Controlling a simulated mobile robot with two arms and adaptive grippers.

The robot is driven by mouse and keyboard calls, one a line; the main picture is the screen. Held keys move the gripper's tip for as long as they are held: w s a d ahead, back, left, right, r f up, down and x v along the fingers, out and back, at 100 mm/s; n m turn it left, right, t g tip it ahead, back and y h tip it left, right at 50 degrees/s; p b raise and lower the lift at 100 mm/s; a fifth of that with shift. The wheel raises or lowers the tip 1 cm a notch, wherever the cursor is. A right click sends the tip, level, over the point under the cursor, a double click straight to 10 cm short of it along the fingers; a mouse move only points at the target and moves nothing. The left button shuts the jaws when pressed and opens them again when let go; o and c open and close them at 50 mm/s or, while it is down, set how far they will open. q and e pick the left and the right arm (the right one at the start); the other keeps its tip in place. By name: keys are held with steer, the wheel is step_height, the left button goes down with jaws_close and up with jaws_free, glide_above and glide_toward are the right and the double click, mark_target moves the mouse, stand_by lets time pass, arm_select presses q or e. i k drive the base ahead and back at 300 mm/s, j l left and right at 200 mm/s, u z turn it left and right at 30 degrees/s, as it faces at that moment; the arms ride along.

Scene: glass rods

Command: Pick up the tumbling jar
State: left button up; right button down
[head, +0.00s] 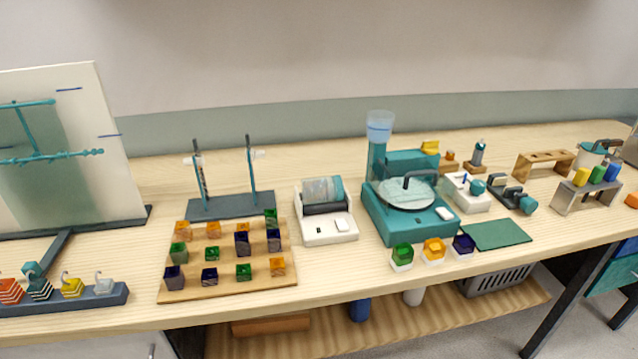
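What looks like the tumbling jar (323,190) is a clear, teal-tinted cylinder. It lies on its side across the dark top of a white machine (328,230), near the middle of the bench. Its contents are too small to tell. Nothing is holding it from above. Neither of my grippers is in view.
A teal machine with a round clear lid (412,225) stands close on the right. A wooden board of coloured cubes (215,282) lies close on the left. A dark stand with two upright rods (232,205) is behind the board. A green mat (497,234) lies further right.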

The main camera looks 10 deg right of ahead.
mark_target(320, 189)
steer(key=j, duration=0.55)
steer(key=k+j+z, duration=0.1)
steer(key=j, duration=0.4)
steer(key=k+j, duration=0.1)
steer(key=j, duration=0.4)
